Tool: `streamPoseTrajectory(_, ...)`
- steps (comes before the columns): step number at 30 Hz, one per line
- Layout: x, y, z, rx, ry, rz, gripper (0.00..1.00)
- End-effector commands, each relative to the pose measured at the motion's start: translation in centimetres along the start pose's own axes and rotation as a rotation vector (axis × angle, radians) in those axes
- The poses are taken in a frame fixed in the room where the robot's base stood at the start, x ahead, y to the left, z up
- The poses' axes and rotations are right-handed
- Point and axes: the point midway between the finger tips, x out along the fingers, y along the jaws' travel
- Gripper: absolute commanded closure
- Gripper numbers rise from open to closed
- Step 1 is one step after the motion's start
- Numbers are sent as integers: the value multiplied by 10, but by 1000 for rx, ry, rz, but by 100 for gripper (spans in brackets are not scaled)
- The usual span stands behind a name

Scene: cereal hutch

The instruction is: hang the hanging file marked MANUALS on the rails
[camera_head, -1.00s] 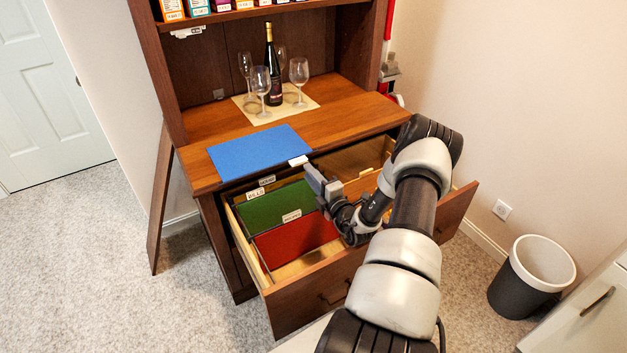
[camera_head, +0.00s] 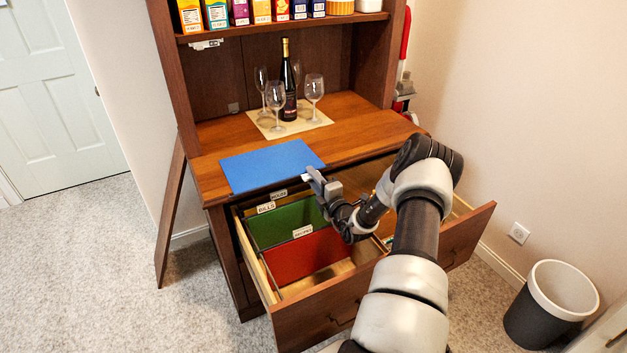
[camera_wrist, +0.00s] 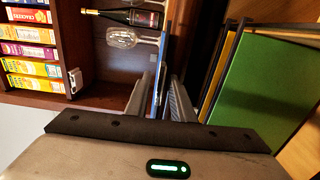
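A blue hanging file (camera_head: 268,166) lies flat on the hutch's wooden counter, its front edge near the counter's front edge. Its pale tab is mostly hidden by my gripper, so I cannot read its marking. My gripper (camera_head: 314,182) is at the file's front right corner. In the wrist view the blue file (camera_wrist: 157,84) shows edge-on between the two fingers (camera_wrist: 163,98), which stand apart. The rails are in the open drawer (camera_head: 320,318) below. A green file (camera_head: 285,224) and a red file (camera_head: 305,256) hang there.
Wine glasses and a bottle (camera_head: 288,90) stand on a beige mat behind the blue file. Cereal boxes (camera_head: 215,13) fill the shelf above. The drawer has room in front of the red file. A waste bin (camera_head: 550,303) stands at the right.

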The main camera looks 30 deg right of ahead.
Motion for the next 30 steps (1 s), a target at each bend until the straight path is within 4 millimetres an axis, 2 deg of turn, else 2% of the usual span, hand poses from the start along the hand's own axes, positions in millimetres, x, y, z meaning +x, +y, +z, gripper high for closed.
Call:
streamPoseTrajectory(2,0,0,0,0,0,0,82)
streamPoseTrajectory(5,0,0,0,0,0,0,98)
streamPoseTrajectory(6,0,0,0,0,0,0,100)
streamPoseTrajectory(19,0,2,0,0,0,1,100)
streamPoseTrajectory(30,0,16,0,0,0,1,100)
